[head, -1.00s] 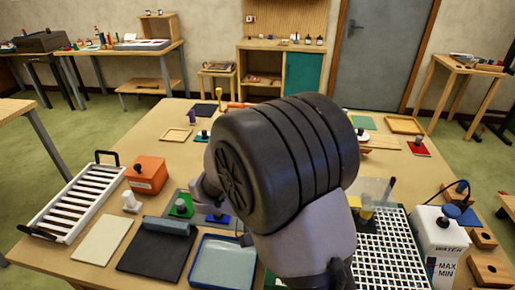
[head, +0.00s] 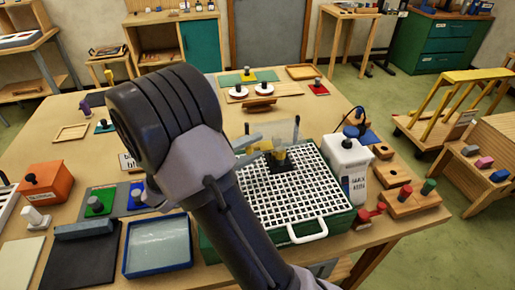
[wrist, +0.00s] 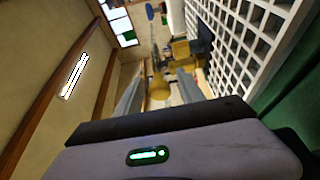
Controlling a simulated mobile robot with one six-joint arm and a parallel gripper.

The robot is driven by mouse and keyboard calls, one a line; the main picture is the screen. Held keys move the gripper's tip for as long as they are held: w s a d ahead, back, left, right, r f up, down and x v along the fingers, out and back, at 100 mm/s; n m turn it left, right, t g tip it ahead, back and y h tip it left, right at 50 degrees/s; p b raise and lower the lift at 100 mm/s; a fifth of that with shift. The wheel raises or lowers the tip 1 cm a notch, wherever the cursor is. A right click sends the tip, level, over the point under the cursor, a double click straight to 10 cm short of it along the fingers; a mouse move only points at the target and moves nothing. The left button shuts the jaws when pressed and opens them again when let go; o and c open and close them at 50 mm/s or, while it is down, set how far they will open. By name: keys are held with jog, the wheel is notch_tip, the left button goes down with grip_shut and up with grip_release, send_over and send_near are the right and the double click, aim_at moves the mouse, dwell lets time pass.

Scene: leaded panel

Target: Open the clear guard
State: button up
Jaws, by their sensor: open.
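The clear guard (head: 284,132) is a see-through upright panel at the back of the white grid-topped machine (head: 290,198) in the head view. A yellow part (head: 279,153) and a dark block stand just in front of it on the grid. My gripper (head: 262,147) is open, to the left of the yellow part and close to the guard. In the wrist view my gripper (wrist: 164,76) has its two grey fingers apart. Yellow parts (wrist: 158,90) show beyond and between them. I cannot tell whether a finger touches the guard.
A white water tank (head: 347,165) with a blue top and hose stands right of the grid. A blue tray (head: 158,268) and a black mat (head: 78,262) lie at the front left. Wooden blocks with pegs (head: 412,203) stand at the right edge.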

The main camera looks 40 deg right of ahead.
jog(key=shift+s+d, duration=0.1)
jog(key=shift+d, duration=0.8)
grip_shut()
dwell(0.8)
